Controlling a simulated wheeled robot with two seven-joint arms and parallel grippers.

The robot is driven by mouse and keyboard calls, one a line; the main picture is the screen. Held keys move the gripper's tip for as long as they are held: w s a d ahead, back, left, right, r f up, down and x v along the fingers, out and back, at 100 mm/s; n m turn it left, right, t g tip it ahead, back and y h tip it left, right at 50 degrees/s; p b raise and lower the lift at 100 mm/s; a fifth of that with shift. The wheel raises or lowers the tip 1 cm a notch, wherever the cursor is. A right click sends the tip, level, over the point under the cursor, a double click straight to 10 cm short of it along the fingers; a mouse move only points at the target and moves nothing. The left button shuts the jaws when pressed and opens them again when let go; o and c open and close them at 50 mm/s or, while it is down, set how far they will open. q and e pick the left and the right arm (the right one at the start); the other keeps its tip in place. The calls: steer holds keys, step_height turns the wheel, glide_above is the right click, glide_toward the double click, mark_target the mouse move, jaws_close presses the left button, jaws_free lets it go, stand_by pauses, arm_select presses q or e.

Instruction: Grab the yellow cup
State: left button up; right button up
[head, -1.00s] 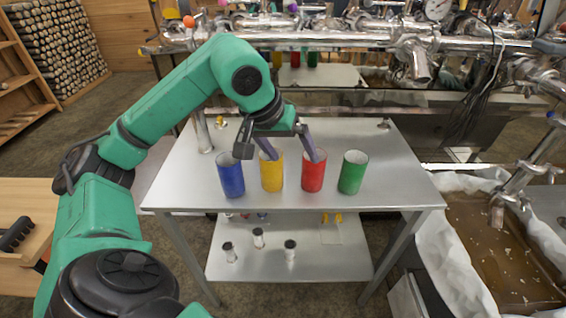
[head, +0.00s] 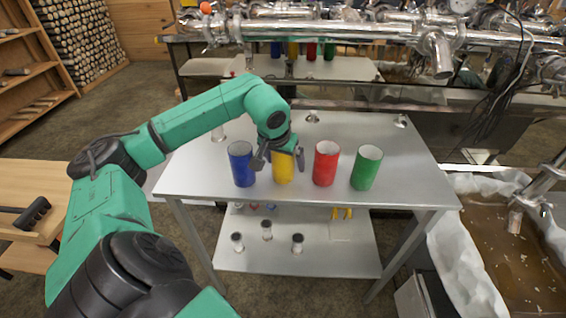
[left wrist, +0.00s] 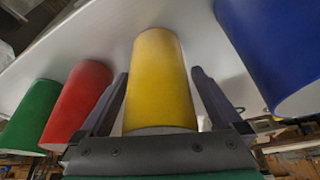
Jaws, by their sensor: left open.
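The yellow cup (head: 283,170) stands upright on the metal table (head: 225,190), between the blue cup (head: 241,165) and the red cup (head: 326,164). A green cup (head: 366,168) stands at the right end of the row. My left gripper (head: 279,158) is open, with its fingers at either side of the yellow cup's upper part. In the left wrist view the yellow cup (left wrist: 160,80) lies between the two open fingers (left wrist: 160,100), with a small gap showing on each side. The gripper hides part of the cup's top in the head view. My right gripper is not in view.
The blue and red cups stand close to either side of the yellow one. Several small dark-topped jars (head: 267,230) stand on the lower shelf. Metal pipes (head: 330,33) run behind the table. A basin of brown liquid (head: 500,250) is at the right.

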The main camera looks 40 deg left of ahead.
arm_select(q)
steer(key=c, duration=1.3)
steer(key=shift+c, duration=0.2)
